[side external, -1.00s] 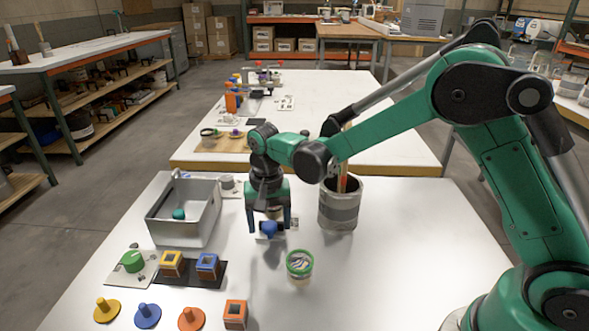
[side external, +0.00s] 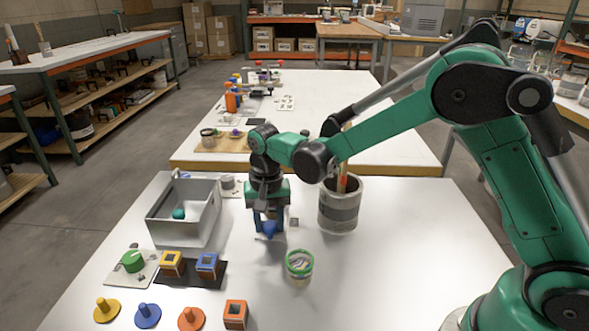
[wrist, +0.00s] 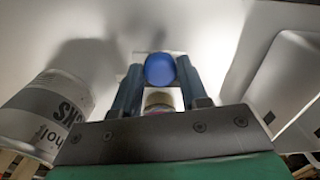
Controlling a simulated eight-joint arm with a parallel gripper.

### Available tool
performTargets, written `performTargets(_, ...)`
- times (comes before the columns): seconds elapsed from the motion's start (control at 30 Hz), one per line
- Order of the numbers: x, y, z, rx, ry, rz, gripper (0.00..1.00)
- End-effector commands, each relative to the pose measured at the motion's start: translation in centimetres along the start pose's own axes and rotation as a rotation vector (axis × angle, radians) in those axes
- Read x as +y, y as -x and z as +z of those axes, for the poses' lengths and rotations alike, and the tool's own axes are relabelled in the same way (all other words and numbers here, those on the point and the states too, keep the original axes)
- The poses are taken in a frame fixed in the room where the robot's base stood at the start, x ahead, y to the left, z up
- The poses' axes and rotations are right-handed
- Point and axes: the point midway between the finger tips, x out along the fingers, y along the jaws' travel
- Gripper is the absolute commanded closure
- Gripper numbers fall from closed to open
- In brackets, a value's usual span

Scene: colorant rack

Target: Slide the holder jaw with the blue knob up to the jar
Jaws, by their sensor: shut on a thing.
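The blue knob (side external: 269,229) of the holder jaw is between the fingertips of my gripper (side external: 268,224), low over the white table. In the wrist view the round blue knob (wrist: 160,69) sits between the two dark blue fingers, which are shut on it. The jaw under the knob is mostly hidden. A small round tan and pinkish thing (wrist: 158,100) shows between the fingers, behind the knob; it may be the jar, but I cannot tell its gap to the jaw. A small grey piece (side external: 293,222) shows just right of my gripper.
A grey striped bucket (side external: 340,208) stands close on the right. A grey metal bin (side external: 184,238) with a teal ball stands on the left. A green-rimmed container (side external: 299,265) is in front. Coloured blocks and pegged discs lie front left. The front right table is clear.

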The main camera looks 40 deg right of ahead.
Motion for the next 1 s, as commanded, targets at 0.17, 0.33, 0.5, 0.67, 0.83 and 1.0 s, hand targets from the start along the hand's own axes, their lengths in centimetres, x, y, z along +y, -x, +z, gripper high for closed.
performTargets(0.17,0.0,0.1,0.0,-0.001,0.000,0.001,1.00)
performTargets(0.33,0.0,0.1,0.0,-0.001,0.000,0.002,1.00)
performTargets(0.5,0.0,0.1,0.0,-0.001,0.000,0.002,1.00)
performTargets(0.67,0.1,0.1,0.0,-0.001,0.000,0.002,1.00)
performTargets(0.83,0.1,0.1,0.0,-0.001,0.000,0.002,1.00)
performTargets(1.0,0.3,0.1,-1.5,-0.001,-0.003,0.003,1.00)
